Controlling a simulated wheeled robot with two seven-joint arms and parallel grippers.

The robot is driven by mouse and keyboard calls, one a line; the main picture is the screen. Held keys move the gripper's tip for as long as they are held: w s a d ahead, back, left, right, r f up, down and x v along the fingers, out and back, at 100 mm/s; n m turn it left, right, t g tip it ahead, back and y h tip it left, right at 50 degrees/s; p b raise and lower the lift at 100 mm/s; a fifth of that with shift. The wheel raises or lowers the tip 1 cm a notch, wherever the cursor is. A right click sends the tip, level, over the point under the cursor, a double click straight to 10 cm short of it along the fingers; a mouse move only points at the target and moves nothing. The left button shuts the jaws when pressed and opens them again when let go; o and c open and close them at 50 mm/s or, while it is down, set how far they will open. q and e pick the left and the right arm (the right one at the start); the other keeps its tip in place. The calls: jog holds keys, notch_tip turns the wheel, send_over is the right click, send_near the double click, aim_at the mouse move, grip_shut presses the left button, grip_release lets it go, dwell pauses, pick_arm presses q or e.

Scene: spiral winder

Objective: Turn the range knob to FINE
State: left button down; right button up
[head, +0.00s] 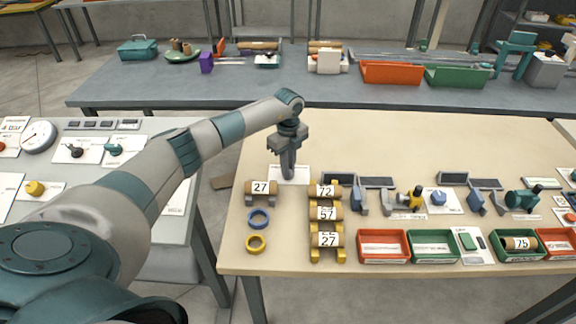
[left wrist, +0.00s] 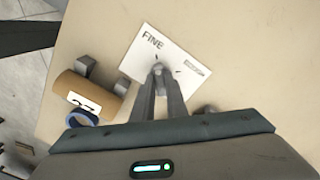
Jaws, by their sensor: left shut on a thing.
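My left gripper (head: 288,172) points straight down over a white label plate (head: 300,174) near the left end of the beige table. In the left wrist view the plate (left wrist: 150,50) reads FINE at its upper left, with a second small dark label at its right that I cannot read. The left gripper's fingers (left wrist: 160,88) are shut on the range knob (left wrist: 158,68), a small grey piece in the middle of the plate. The fingers hide most of the knob, so its pointing direction is unclear. My right gripper is not in view.
A brown roll marked 27 (head: 261,188) rests on grey supports close to the plate. A yellow rack (head: 340,254) with several numbered rolls stands to the right, before red and green trays.

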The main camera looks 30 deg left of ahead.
pick_arm(q)
jog(key=shift+n, duration=0.4)
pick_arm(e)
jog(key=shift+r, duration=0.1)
pick_arm(q)
jog(key=c, duration=1.8)
grip_release()
jog(key=shift+o, duration=0.2)
jog(key=shift+r, duration=0.15)
